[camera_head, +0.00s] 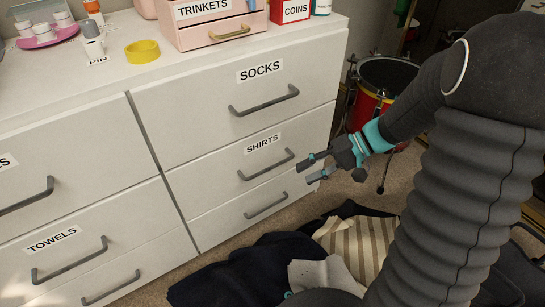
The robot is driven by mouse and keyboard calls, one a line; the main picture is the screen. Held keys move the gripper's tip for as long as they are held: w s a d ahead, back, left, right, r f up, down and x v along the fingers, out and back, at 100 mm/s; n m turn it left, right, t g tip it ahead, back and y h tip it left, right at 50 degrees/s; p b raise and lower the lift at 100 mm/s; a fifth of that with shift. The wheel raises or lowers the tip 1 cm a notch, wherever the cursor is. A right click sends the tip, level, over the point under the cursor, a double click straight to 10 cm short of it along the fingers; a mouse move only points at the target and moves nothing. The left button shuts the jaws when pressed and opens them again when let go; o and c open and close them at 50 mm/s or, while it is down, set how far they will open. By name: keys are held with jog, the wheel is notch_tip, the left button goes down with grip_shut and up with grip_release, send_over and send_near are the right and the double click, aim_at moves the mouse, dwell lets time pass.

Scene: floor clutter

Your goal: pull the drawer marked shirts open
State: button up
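The shirts drawer (210,184) is the middle one in the right column of a white dresser.
The socks drawer (200,92) is above and an unlabelled drawer (215,225) below, both shut. Dark clothes (240,272) and a striped cloth (357,245) lie on the floor before the dresser. A red drum (362,108) stands right of it. A trinkets box (190,38) is on top.

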aim_at(272, 166)
jog(key=w+d+f+m+t+y, duration=0.3)
jog(key=w+d+f+t+y, duration=0.15)
jog(key=w+f, duration=0.6)
jog(key=shift+y, duration=0.35)
jog(key=x, duration=0.9)
jog(key=s+x, duration=0.1)
jog(key=x, duration=0.4)
jog(key=shift+a+f, duration=0.1)
jog(key=shift+a, duration=0.2)
grip_shut()
